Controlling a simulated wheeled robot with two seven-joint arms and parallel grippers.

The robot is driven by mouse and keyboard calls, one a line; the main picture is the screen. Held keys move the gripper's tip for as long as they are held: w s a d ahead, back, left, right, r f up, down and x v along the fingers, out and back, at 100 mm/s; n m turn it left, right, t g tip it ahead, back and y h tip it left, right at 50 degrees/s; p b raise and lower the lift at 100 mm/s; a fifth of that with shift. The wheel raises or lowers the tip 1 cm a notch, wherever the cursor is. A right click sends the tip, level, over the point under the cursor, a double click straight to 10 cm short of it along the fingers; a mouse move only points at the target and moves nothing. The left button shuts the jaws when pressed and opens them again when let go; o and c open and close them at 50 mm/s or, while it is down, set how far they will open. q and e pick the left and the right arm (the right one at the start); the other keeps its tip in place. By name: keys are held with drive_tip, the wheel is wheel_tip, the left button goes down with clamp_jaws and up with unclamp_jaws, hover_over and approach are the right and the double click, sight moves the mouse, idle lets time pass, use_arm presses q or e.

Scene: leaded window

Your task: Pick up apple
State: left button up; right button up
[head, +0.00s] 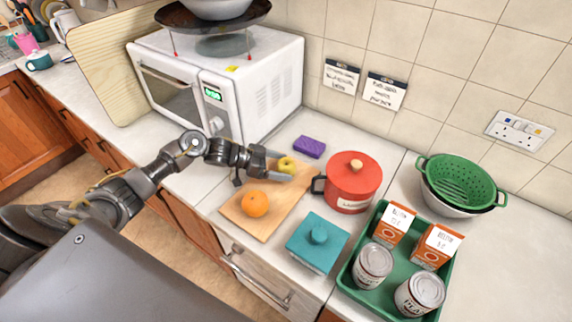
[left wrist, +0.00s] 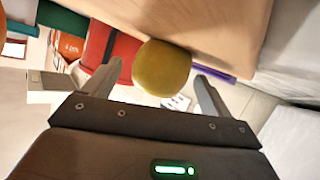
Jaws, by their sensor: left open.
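The apple (head: 287,165) is yellow-green and sits on the wooden cutting board (head: 262,222), toward its far end. My left gripper (head: 279,166) is open at the apple, reaching in from the left just above the board. In the left wrist view the apple (left wrist: 161,67) shows in the gap between the two spread fingers of the left gripper (left wrist: 156,76), near their tips. Space shows on both sides of it, and I see no clear contact. My right gripper is not in view.
An orange (head: 254,204) lies on the board's near part. A red pot (head: 352,184) stands just right of the board, a purple sponge (head: 309,147) behind it, and a teal lidded box (head: 318,245) in front. The white microwave (head: 262,95) stands behind the arm. A green tray (head: 345,283) holds cans and boxes.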

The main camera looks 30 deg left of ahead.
sight(279, 163)
use_arm(q)
drive_tip(key=shift+w+d+f, duration=0.1)
drive_tip(key=shift+d, duration=0.1)
drive_tip(key=c, duration=1.1)
drive_tip(key=shift+r+b, duration=0.35)
drive_tip(key=shift+r, duration=0.05)
drive_tip(key=r, duration=0.1)
drive_tip(key=r+b, duration=0.1)
drive_tip(key=shift+a+r, duration=0.3)
drive_tip(key=shift+r, duration=0.05)
drive_tip(key=s+a+r+b, duration=0.1)
drive_tip(key=s+a+r, duration=0.2)
drive_tip(key=s+a+r+b, duration=0.2)
drive_tip(key=s+a+r, duration=0.1)
drive_tip(key=a, duration=0.1)
drive_tip(key=s+a+r+b, duration=0.2)
drive_tip(key=s+a+r, duration=0.1)
drive_tip(key=shift+a+r, duration=0.15)
drive_tip(key=shift+r, duration=0.1)
